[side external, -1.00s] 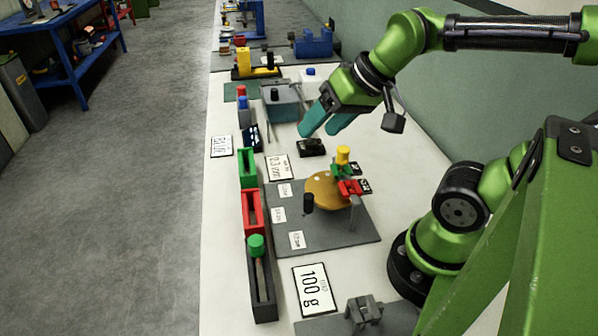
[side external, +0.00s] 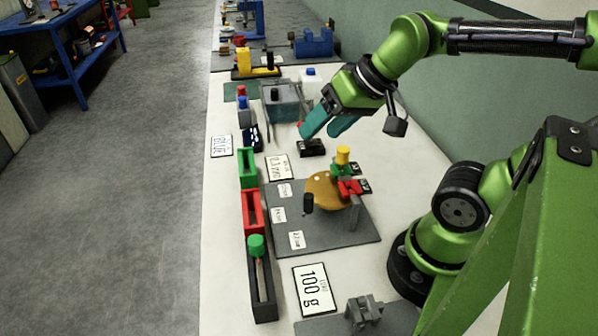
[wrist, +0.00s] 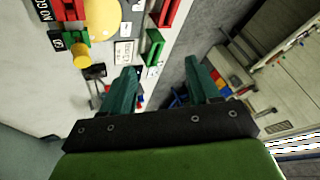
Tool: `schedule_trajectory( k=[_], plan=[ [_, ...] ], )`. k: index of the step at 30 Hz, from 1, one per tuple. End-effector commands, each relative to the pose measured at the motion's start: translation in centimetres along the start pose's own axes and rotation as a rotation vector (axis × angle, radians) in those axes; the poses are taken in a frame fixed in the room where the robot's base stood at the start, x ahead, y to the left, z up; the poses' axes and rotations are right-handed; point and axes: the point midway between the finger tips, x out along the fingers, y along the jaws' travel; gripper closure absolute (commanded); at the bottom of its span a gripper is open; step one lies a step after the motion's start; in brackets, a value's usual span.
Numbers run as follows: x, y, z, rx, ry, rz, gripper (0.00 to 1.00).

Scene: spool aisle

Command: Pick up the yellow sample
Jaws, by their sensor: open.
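A small yellow cylinder (side external: 343,155) stands upright above a green piece, beside a round tan disc (side external: 322,188) on a grey plate. In the wrist view the yellow cylinder (wrist: 81,56) is at the left, joined to or resting against a green block (wrist: 74,34). My gripper (side external: 321,130), with two teal fingers, is above the bench, behind the yellow cylinder in the side view. In the wrist view my gripper (wrist: 160,72) is open with nothing held between its fingers. The yellow cylinder lies outside the fingers, to their left.
A red piece (side external: 349,188) and a dark post (side external: 308,203) stand close by the disc. Green (side external: 247,168), red and black holders line the bench's left edge. A small black block (side external: 311,147) sits below my fingers. A blue-grey box (side external: 283,103) stands further back.

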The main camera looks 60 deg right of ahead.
Motion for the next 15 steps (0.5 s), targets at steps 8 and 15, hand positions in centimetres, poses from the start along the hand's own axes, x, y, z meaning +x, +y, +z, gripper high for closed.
schedule_trajectory(
  k=[8,15],
  plan=[
    [-1.2,6.7,-6.5,-0.128,-0.307,0.264,0.39],
    [-4.3,8.4,-7.7,-0.296,-0.521,0.298,0.39]
  ],
)
